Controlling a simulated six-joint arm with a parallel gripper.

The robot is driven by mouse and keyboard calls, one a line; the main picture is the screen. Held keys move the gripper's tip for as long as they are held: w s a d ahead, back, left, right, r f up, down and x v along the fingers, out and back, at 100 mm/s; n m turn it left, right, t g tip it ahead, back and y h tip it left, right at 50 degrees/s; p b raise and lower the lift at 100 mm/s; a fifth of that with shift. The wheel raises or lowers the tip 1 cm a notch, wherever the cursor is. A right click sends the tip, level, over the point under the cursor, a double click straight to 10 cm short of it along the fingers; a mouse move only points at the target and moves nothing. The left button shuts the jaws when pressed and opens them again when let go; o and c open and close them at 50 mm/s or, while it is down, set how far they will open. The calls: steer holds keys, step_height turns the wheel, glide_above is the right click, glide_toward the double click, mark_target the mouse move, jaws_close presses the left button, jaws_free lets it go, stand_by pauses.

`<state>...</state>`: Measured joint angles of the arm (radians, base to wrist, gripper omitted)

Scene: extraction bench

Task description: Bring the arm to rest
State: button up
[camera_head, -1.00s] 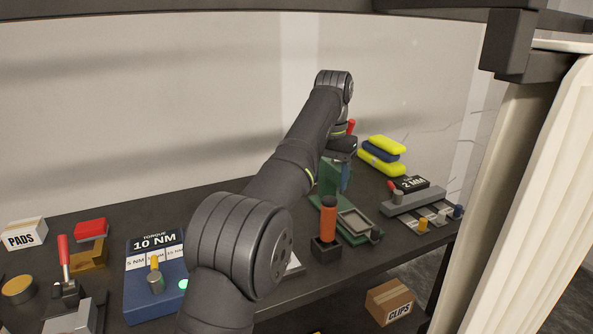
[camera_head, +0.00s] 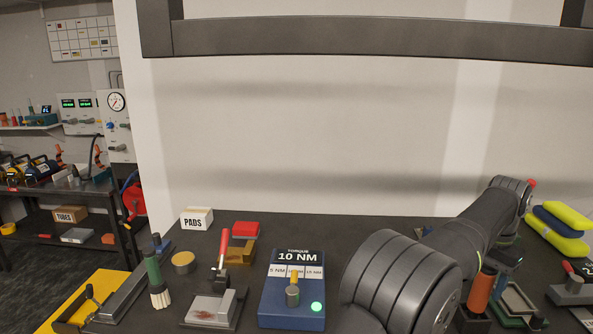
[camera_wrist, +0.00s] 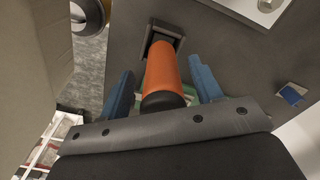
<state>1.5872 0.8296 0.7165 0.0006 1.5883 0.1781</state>
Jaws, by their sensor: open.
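My gripper (camera_wrist: 160,67) shows in the wrist view with its two blue fingers spread apart. An orange-handled tool (camera_wrist: 166,70) with a black end stands between or just beyond the fingers, with gaps at both sides. Its far end is at a black square holder (camera_wrist: 161,32). In the head view the orange handle (camera_head: 481,290) is at the lower right, beside my arm. My arm reaches from the bottom toward the right edge there, and the gripper fingers cannot be made out behind it.
On the dark bench (camera_head: 330,228) stand a blue torque unit (camera_head: 290,312), a PADS box (camera_head: 197,219), a red-handled clamp (camera_head: 222,255) and a green-handled brush (camera_head: 155,275). Yellow and blue pads (camera_head: 558,230) are stacked at right. A dark beam (camera_head: 370,40) crosses above.

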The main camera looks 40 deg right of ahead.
steer(key=shift+r, duration=0.35)
